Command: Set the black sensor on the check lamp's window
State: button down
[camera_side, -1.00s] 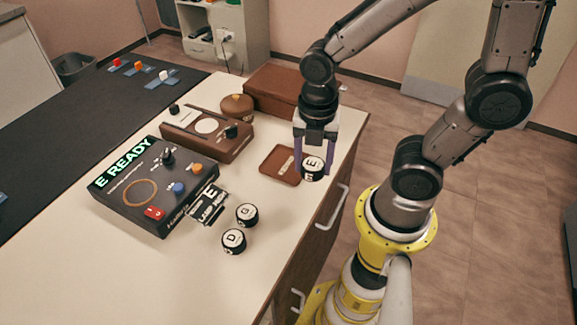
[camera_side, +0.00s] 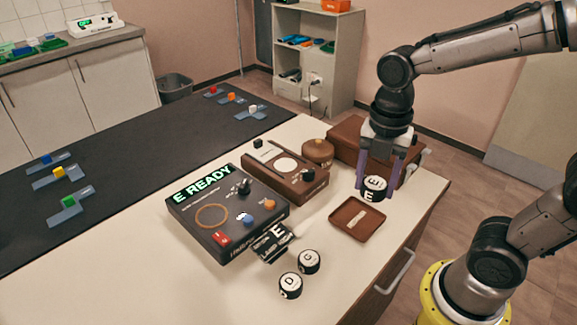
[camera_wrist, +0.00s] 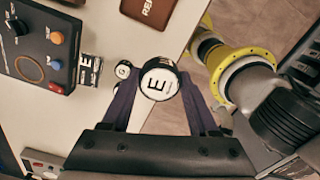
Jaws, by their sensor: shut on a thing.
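My gripper (camera_side: 374,186) is shut on the black sensor (camera_side: 374,189), a short black cylinder with a white top marked E. The sensor is between the two purple fingers, behind the small brown tray (camera_side: 345,227); its height above the table is hard to tell. In the wrist view the sensor (camera_wrist: 158,85) shows its E face between the fingertips. A brown box that looks like the check lamp (camera_side: 262,172) stands to the left, its pale round window (camera_side: 285,165) uncovered. The black meter box (camera_side: 190,213) reads "E READY" and has an orange ring on top.
Two similar pucks, D (camera_side: 290,286) and G (camera_side: 309,262), stand at the front beside a black label card (camera_side: 270,247). A round brown pot (camera_side: 317,151) and a large brown case (camera_side: 345,140) stand behind. A dark mat (camera_side: 130,145) with coloured pieces lies left.

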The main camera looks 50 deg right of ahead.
jog(key=w+d+r, duration=0.1)
jog(key=w+r, duration=0.1)
jog(key=w, duration=0.5)
jog(key=m, duration=0.2)
send_over(286, 164)
jog(key=s, duration=0.1)
notch_tip(286, 164, down, 11)
jog(key=shift+a+f, duration=0.1)
jog(key=shift+f, duration=0.05)
jog(key=shift+w+f, duration=0.5)
jog(key=shift+f, duration=1.65)
jog(key=shift+f, duration=0.1)
